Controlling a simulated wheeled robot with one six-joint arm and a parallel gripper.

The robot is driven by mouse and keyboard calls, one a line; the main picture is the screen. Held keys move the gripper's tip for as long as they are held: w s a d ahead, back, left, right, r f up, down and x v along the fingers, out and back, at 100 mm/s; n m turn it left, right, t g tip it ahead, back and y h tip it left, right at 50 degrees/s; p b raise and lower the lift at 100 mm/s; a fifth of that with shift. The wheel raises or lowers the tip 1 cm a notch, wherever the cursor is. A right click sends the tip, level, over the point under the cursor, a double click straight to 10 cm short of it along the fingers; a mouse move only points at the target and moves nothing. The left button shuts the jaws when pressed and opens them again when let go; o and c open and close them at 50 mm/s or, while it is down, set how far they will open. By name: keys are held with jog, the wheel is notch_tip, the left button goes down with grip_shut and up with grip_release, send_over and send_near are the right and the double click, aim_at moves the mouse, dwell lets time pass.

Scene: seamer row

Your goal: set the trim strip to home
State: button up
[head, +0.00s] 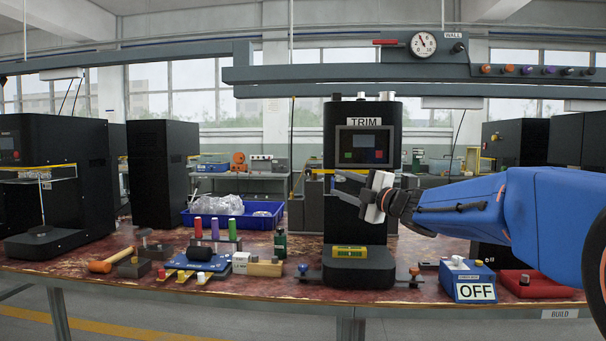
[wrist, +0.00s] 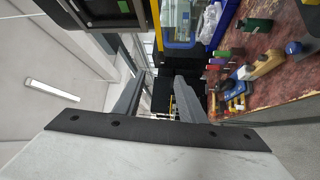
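A dark-framed panel (wrist: 105,10) shows at the top left there.
A yellow-green block (head: 349,252) sits on the machine's base. A blue box marked OFF (head: 467,279) and a red box (head: 535,284) stand right. A beam (head: 300,75) runs overhead.

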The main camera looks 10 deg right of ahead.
aim_at(311, 173)
jog(key=x, duration=1.5)
jog(key=shift+w, duration=0.15)
jog(key=shift+d, duration=0.1)
grip_shut()
